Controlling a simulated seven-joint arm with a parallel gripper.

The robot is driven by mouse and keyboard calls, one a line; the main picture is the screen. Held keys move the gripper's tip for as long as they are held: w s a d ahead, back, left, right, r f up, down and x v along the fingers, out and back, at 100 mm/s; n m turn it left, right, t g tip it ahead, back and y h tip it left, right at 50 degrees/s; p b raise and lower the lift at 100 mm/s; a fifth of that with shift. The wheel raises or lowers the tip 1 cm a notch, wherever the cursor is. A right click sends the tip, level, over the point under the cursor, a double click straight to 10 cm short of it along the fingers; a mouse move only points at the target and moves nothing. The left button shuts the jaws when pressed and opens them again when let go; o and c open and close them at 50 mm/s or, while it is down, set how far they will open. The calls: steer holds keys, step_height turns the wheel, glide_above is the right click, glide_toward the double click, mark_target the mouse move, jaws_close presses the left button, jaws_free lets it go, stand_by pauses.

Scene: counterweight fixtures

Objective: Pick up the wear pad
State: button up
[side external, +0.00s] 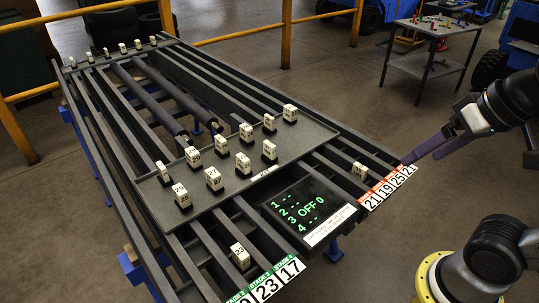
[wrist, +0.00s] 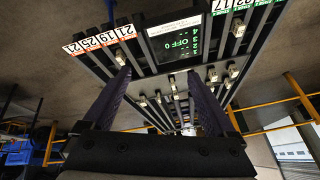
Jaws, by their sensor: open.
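I cannot tell which thing is the wear pad; no part is plainly marked as one. The candidates are small white numbered blocks on dark bases. Several stand on the grey tray (side external: 225,205), one a front block (side external: 213,178). One block (side external: 240,256) sits on the front-left rails and another block (side external: 359,171) on the right rails. My gripper (side external: 412,160) is at the right, by the red-edged number strip (side external: 387,187), apart from the blocks. In the wrist view its two purple fingers (wrist: 160,74) are spread, with nothing held between them.
A display panel (side external: 300,207) reads OFF 0 on line 3. A green-edged number strip (side external: 266,283) edges the front. More blocks (side external: 122,48) line the far end beyond two dark rollers (side external: 150,100). Yellow rails (side external: 286,35) and a side table (side external: 428,60) stand behind.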

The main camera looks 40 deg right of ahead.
steer(key=w+r+m, duration=0.8)
steer(key=w+r, duration=0.4)
steer(key=w, duration=0.3)
steer(key=m+g, duration=0.5)
steer(key=m, duration=0.1)
glide_above(269, 144)
step_height(269, 144, down, 19)
steer(key=shift+g, duration=0.3)
step_height(269, 144, down, 11)
steer(key=shift+w+d+f, duration=0.15)
steer(key=shift+f, duration=3)
